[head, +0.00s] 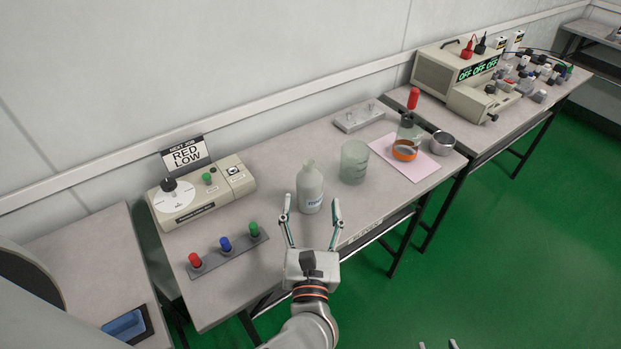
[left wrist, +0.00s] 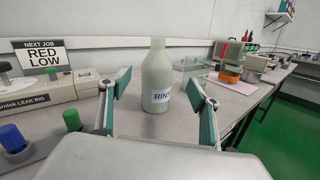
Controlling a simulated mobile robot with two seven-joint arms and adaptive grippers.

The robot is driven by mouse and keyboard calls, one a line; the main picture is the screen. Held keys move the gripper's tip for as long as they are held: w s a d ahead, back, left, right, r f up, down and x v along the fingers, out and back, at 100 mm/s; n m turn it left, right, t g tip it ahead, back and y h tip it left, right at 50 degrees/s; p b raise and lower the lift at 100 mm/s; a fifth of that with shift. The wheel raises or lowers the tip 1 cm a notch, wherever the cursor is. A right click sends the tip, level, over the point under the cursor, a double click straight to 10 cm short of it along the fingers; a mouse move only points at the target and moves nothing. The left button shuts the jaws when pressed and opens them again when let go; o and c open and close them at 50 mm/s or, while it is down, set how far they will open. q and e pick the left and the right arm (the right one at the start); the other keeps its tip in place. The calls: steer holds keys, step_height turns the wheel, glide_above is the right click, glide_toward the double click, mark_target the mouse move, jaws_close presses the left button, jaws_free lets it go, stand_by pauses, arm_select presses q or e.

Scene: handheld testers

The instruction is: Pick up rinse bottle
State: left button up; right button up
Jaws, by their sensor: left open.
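The rinse bottle (head: 310,190) is a pale grey-white bottle with a narrow neck and a label reading "RINS…". It stands upright on the grey bench (head: 270,160). My left gripper (head: 311,208) is open at the front side of the bottle, one finger to each side. In the left wrist view the rinse bottle (left wrist: 156,78) stands ahead, centred between the two spread fingers, with space visible on both sides. Only the two tips of my right gripper (head: 438,345) show at the bottom edge, apart and empty, away from the bench.
A clear beaker (head: 354,162) stands close right of the bottle. A leak rig (head: 205,190) and a rack (head: 228,257) with red, blue and green knobs are left. A pink mat (head: 397,170) holds an orange ring (head: 404,150) and flask. A metal bowl (head: 442,143) stands at right.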

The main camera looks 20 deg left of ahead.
mark_target(310, 192)
arm_select(q)
steer(key=shift+w+f+n+g, duration=0.3)
steer(key=shift+f+n, duration=0.25)
steer(key=shift+n, duration=0.15)
steer(key=shift+w+a+f+n, duration=0.1)
steer(key=shift+w+f+n, duration=0.1)
steer(key=shift+n, duration=0.1)
steer(key=shift+x, duration=0.8)
steer(key=shift+w+a+r, duration=0.2)
steer(key=shift+w, duration=0.1)
steer(key=x, duration=0.3)
steer(key=p+x, duration=0.1)
steer(key=shift+w+a+r, duration=0.1)
steer(key=shift+a+r, duration=0.15)
steer(key=shift+r, duration=0.15)
steer(key=shift+w+a+f, duration=0.1)
steer(key=shift+w, duration=0.25)
arm_select(e)
steer(key=shift+s+a+f+g, duration=0.25)
steer(key=shift+s+a+g, duration=0.1)
steer(key=shift+s, duration=0.15)
arm_select(q)
steer(key=c, duration=1.5)
arm_select(e)
steer(key=shift+w+r, duration=0.15)
steer(key=shift+r, duration=0.05)
